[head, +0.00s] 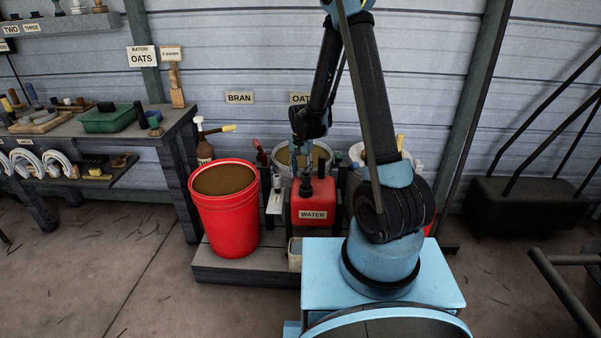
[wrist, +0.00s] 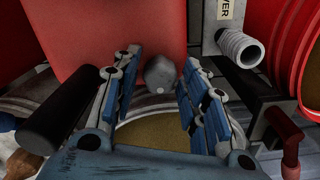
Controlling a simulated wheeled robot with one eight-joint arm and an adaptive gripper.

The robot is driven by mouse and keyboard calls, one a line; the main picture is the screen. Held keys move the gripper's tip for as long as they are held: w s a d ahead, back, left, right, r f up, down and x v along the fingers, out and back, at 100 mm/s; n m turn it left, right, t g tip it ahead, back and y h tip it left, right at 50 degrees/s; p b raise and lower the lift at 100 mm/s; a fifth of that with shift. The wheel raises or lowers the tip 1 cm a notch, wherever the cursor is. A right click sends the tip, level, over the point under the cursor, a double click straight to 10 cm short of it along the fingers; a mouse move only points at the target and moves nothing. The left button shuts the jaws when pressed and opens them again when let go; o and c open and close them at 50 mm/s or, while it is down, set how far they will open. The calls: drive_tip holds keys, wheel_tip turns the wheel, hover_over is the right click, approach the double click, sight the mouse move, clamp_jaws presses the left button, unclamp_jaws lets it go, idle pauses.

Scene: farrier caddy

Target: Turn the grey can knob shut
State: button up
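The red can (head: 313,206) labelled WATER stands on the low platform; it fills the upper middle of the wrist view (wrist: 115,32). The grey knob (wrist: 160,74) stands out near the can, rounded, between the fingertips of my gripper (wrist: 162,66). The blue-padded fingers are spread, one on each side of the knob, with narrow gaps showing, so it is not gripped. In the head view my gripper (head: 305,184) hangs over the can's top and hides the knob. Which way the knob is turned cannot be told.
A red bucket (head: 232,222) of brown feed stands left of the can. A metal bucket (head: 285,158) is behind it. In the wrist view, a ribbed grey spout (wrist: 240,47), a black cylinder (wrist: 55,115) and a dark red handle (wrist: 288,135) crowd around my fingers. Open floor (head: 110,270) lies left.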

clamp_jaws()
drive_tip(key=m, duration=0.8)
drive_tip(key=shift+m, duration=0.3)
